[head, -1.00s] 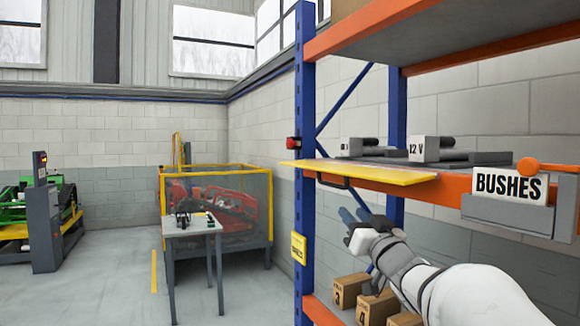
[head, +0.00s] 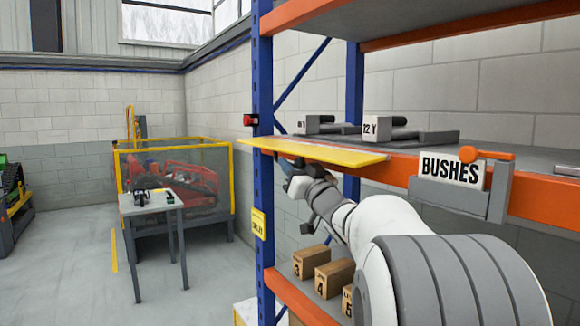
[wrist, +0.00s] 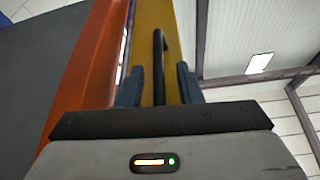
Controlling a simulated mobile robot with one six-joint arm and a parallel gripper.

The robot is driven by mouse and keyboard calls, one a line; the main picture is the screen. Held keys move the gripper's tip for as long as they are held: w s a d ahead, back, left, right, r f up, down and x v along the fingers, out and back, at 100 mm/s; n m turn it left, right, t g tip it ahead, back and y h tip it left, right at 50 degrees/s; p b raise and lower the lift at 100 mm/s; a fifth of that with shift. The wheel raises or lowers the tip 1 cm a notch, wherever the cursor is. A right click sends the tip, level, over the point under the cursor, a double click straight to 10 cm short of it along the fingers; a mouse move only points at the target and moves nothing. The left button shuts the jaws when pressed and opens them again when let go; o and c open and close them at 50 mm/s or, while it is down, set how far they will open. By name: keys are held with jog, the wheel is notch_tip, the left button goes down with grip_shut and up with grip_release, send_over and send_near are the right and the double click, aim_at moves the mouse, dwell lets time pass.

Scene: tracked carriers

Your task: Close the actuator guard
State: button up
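The actuator guard looks to be the yellow panel (head: 330,152) standing out flat from the front of the orange shelf beam. In the wrist view the yellow panel (wrist: 185,35) has a black bar handle (wrist: 159,60) on its underside. My gripper (wrist: 159,85) is open, with its two dark blue fingers on either side of the handle and a visible gap to each. In the head view my gripper (head: 291,174) is just under the panel's left end, and the handle is hidden there.
Grey actuator units (head: 385,128) sit on the shelf behind the panel. A BUSHES sign and holder with an orange knob (head: 452,170) is on the beam at right. Boxes (head: 335,278) stand on the lower shelf. A blue upright (head: 263,190) is close left of my gripper.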

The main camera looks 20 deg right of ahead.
jog(key=shift+c, duration=0.3)
grip_shut()
